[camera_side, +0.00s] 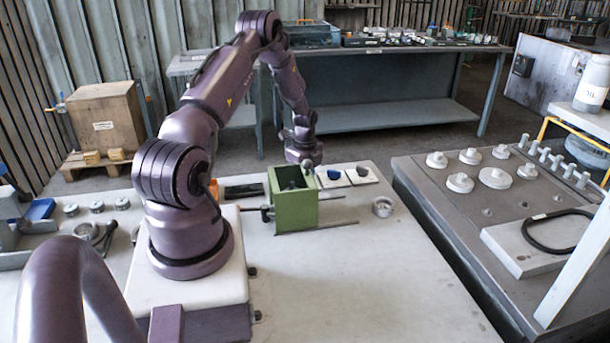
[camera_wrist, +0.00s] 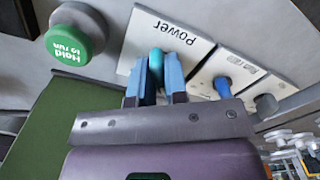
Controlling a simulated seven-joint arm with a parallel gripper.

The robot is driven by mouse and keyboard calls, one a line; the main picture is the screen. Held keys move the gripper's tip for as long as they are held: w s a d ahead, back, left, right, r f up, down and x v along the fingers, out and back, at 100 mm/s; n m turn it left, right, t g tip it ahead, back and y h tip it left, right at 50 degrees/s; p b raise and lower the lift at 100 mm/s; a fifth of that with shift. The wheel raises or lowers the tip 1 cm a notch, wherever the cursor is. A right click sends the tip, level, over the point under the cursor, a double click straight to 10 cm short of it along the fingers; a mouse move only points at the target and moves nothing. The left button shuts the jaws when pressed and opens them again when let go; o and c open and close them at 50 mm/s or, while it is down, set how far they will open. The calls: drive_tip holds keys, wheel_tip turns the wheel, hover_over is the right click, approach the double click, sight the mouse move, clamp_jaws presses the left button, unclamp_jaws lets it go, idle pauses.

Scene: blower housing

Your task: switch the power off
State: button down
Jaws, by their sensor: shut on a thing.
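The power plate (camera_wrist: 135,40), white with the word "Power", lies upside down at the top of the wrist view. A teal switch handle (camera_wrist: 156,60) stands on it. My gripper (camera_wrist: 157,72) has its two blue fingers on either side of the teal handle, closed on it. In the side view my gripper (camera_side: 306,163) points down just behind the green box; the handle and most of the power plate are hidden there.
A green "Hold to run" button (camera_wrist: 75,33) sits beside the power plate. On the other side are plates with a blue knob (camera_wrist: 222,86) and a grey knob (camera_wrist: 266,105). The open green box (camera_side: 296,212) stands close in front. The table's front right is clear.

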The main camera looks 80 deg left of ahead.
drive_tip(key=c, duration=1.2)
unclamp_jaws()
drive_tip(key=shift+c, duration=0.2)
drive_tip(key=shift+r, duration=0.15)
drive_tip(key=shift+r, duration=2.85)
drive_tip(key=w+d+r+n+t+y, duration=0.1)
drive_tip(key=w+d+r+n, duration=0.15)
drive_tip(key=d+r, duration=0.7)
drive_tip(key=w+d+r+n+t+y, duration=0.15)
drive_tip(key=w+d+r, duration=0.25)
drive_tip(key=d+r, duration=0.6)
drive_tip(key=s+d+r+n+t+h, duration=0.1)
drive_tip(key=s+d+r+n, duration=0.2)
drive_tip(key=s+d, duration=0.3)
drive_tip(key=s+d+r+n+t+h, duration=0.1)
drive_tip(key=s+d+r+n+t, duration=0.1)
drive_tip(key=s+d+r+n, duration=0.2)
drive_tip(key=s+d+r, duration=0.1)
drive_tip(key=s+d, duration=0.2)
drive_tip(key=d, duration=0.5)
